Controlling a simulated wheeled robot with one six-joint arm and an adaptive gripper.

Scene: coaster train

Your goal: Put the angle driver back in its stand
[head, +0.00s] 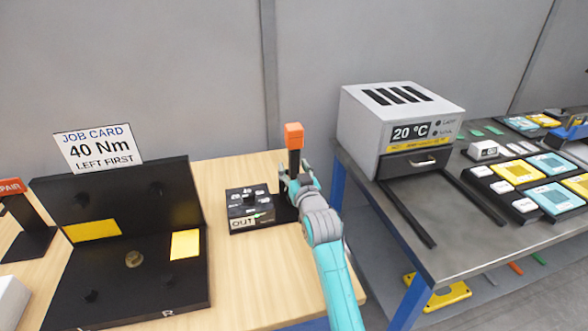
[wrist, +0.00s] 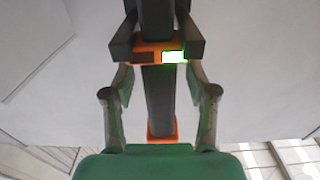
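The angle driver (head: 293,137) is a dark upright tool with an orange block at its top end. My gripper (head: 294,183) is around its dark body, and the orange end sticks up above the fingers. In the wrist view my gripper (wrist: 157,38) has its pads against both sides of the driver's shaft (wrist: 158,90), by an orange band with a lit white-green window. A dark base (head: 285,208), perhaps the stand, shows on the wooden bench below my gripper. My gripper and arm hide much of it, and I cannot tell whether the driver's lower end touches it.
A black box marked OUT (head: 250,214) stands just left of my gripper. A black fixture (head: 135,290) with yellow patches and a job card (head: 97,148) is farther left. A grey oven (head: 400,115) stands on the metal table (head: 405,235) at right, across a gap.

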